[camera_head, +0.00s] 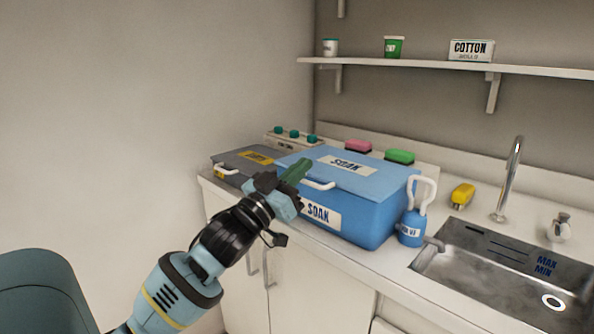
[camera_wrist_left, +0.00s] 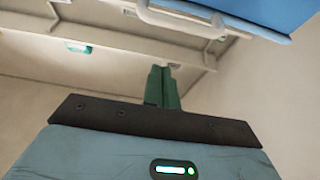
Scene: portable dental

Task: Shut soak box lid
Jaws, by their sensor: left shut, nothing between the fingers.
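The blue soak box (camera_head: 372,220) stands on the counter with a SOAK label on its front. Its lighter blue lid (camera_head: 382,177) lies over the top, with another SOAK label and a white handle (camera_head: 319,185) at its front edge. I see no clear gap under the lid, but my gripper hides the front left corner. My left gripper (camera_head: 302,164) is shut and empty in front of that corner, close to the handle. The left wrist view shows its green fingers (camera_wrist_left: 163,88) together, with the handle (camera_wrist_left: 185,20) and a blue edge above. My right gripper is out of view.
A grey box (camera_head: 232,164) with a yellow label stands left of the soak box. A blue bottle (camera_head: 411,229) stands close at its right, before the sink (camera_head: 480,262). Pink (camera_head: 358,145) and green (camera_head: 399,156) sponges lie behind. A shelf (camera_head: 430,67) runs above.

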